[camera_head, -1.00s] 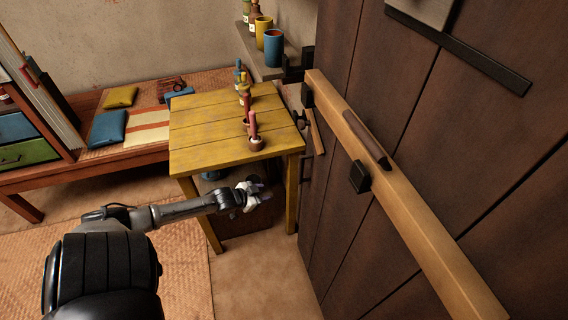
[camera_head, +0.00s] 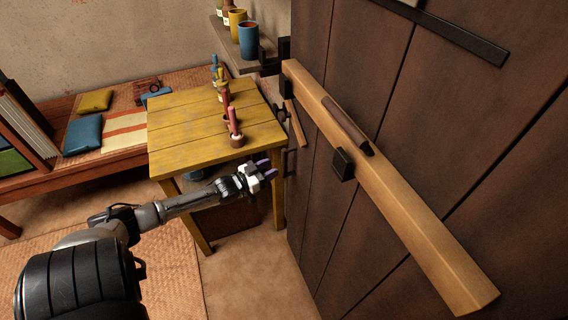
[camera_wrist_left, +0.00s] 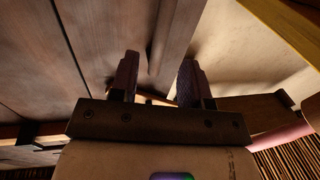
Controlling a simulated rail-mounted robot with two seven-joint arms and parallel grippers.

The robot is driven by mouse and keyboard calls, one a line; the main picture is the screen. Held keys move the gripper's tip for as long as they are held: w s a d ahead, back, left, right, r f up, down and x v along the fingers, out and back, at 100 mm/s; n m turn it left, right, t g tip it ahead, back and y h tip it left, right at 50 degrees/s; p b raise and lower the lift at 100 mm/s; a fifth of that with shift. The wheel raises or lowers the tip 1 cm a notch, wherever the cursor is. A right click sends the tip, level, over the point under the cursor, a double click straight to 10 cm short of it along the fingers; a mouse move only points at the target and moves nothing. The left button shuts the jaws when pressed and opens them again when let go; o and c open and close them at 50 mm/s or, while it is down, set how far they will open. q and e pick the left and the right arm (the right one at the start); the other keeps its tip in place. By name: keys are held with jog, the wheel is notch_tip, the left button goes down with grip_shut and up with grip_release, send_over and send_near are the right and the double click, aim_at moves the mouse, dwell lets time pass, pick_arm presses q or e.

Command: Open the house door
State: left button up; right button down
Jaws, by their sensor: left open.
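The house door (camera_head: 330,180) is of dark brown planks and fills the right of the head view. A long pale wooden bar (camera_head: 400,215) lies slantwise across it, with a dark brown grip (camera_head: 347,126) and black brackets (camera_head: 342,164) along it. My left gripper (camera_head: 268,170) is open and empty, in front of the yellow table and a little left of that handle. In the left wrist view, its two fingers (camera_wrist_left: 158,78) stand apart before dark planks (camera_wrist_left: 100,50). My right gripper is not in view.
A yellow table (camera_head: 195,125) with several small potted items stands just left of the door. A shelf (camera_head: 240,60) with cups (camera_head: 249,40) is above it. A low bench (camera_head: 60,170) with cushions is at left. Tan floor (camera_head: 245,265) is clear.

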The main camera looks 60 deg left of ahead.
aim_at(284, 174)
pick_arm(q)
jog(key=shift+w+a+b, duration=0.15)
jog(key=shift+w+b, duration=0.55)
jog(key=shift+w, duration=2.5)
grip_shut()
